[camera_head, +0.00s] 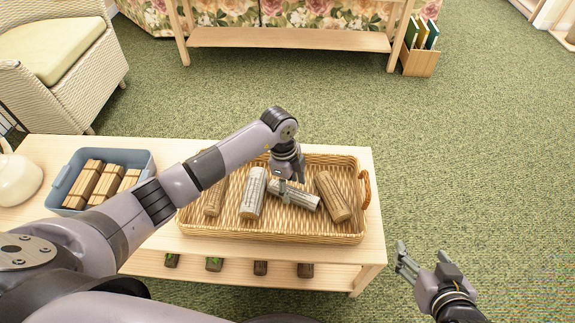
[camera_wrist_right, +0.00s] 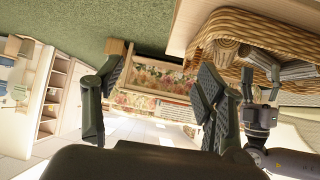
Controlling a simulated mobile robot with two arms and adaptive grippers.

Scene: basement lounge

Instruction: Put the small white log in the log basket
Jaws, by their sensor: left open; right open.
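The small white log (camera_head: 297,196) lies aslant inside the wicker log basket (camera_head: 300,236), between a larger whitish log (camera_head: 253,193) and a brown log (camera_head: 333,197). My left gripper (camera_head: 284,186) is open, directly over the small log's left part, and hides some of it. I cannot tell whether the fingers touch it. The basket also shows in the right wrist view (camera_wrist_right: 285,18), with my left gripper beside it. My right gripper (camera_head: 418,262) is open and empty, to the right of the table; its spread fingers also show in the right wrist view (camera_wrist_right: 150,105).
The basket stands on a light wooden table (camera_head: 372,225). A blue bin (camera_head: 66,186) with wooden blocks and a white pot (camera_head: 18,178) stand at its left. Several short logs (camera_head: 214,264) sit on the lower shelf. Green carpet right of the table is clear.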

